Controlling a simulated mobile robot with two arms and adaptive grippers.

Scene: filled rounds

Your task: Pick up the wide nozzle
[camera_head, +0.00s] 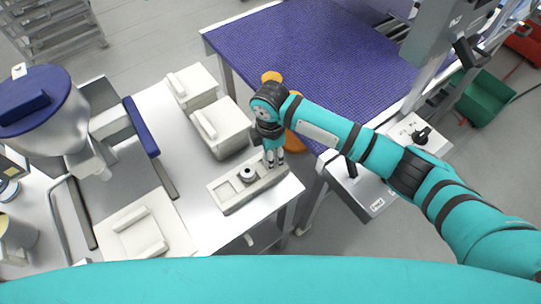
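A pale tray (228,205) with recesses lies at the front right corner of the white worktable. A round grey nozzle-like piece (247,174) with a dark centre sits in its middle; I cannot tell whether it is the wide nozzle. My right gripper (274,160) points down over the right end of the tray, just right of that round piece. Its two fingertips show close together with a narrow gap. Whether anything is between them is too small to tell, and the gripper partly hides that end of the tray. My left gripper is not in view.
Two white lidded containers (222,128) stand behind the tray. A hopper machine (45,105) fills the left side. A blue mesh conveyor (310,50) lies behind, with orange round objects (272,77) near its edge. A white lidded box (140,232) lies front left.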

